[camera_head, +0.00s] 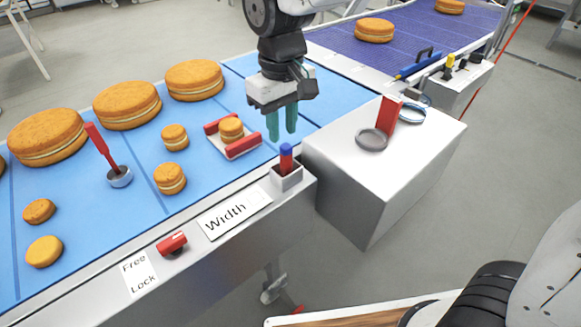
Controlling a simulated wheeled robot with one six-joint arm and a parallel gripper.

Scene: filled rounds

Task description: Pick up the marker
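The marker (286,157) has a blue top and a red lower part. It stands upright in a small grey square holder (287,178) at the conveyor's near edge. Its lower end is hidden inside the holder. My gripper (282,134) has two teal fingers pointing down with a narrow gap between them. It is open and empty. In the picture the fingertips appear just above and slightly left of the marker's blue top, and I see no contact.
Left of my gripper, a small round cake (231,128) sits between red pads on a white tray (244,145). A red-handled tool (103,146) stands in a cup farther left. On the grey box (350,190) at right are a red block (389,114) and metal rings (371,140).

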